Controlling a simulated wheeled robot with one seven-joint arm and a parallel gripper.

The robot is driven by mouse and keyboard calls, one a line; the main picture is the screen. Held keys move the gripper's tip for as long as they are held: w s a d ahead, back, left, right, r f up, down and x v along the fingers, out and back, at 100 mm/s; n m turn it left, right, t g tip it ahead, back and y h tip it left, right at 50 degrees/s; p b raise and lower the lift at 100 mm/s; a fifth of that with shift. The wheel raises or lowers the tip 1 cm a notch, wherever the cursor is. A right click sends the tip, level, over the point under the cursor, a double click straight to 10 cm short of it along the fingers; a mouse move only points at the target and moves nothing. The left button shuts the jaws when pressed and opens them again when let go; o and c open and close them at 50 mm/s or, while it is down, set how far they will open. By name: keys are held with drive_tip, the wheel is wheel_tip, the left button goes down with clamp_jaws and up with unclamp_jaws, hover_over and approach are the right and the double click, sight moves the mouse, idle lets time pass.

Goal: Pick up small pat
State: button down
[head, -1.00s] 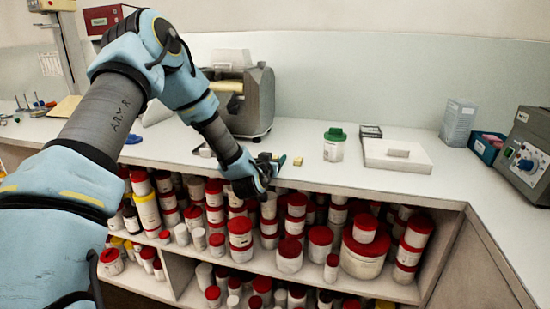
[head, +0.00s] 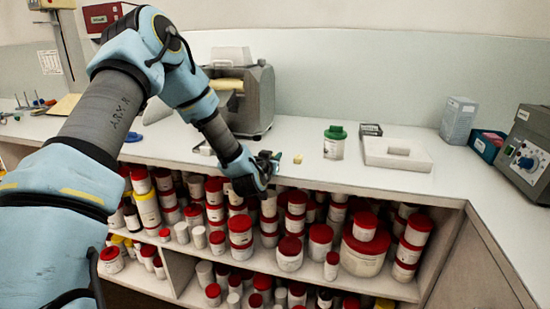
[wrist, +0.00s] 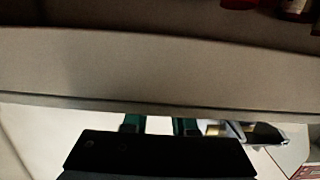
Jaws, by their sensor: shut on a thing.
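My gripper (head: 270,158) is low over the front edge of the white counter (head: 310,172), reaching from the left. In the wrist view its two green fingers (wrist: 158,124) stand a little apart, shut on the small pat. The pat itself is mostly hidden by the fingers and cannot be made out clearly. A separate small yellow block (head: 298,159) sits on the counter just right of the fingertips, apart from them. A yellowish piece (wrist: 212,129) also shows beside the right finger in the wrist view.
A green-lidded jar (head: 334,143) and a white tray (head: 398,164) stand to the right. A grey machine (head: 260,98) is behind my gripper. Shelves of red-lidded jars (head: 290,250) lie below the counter edge.

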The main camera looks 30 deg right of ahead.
wheel_tip(320, 180, up, 10)
drive_tip(key=b, duration=0.2)
idle(0.5)
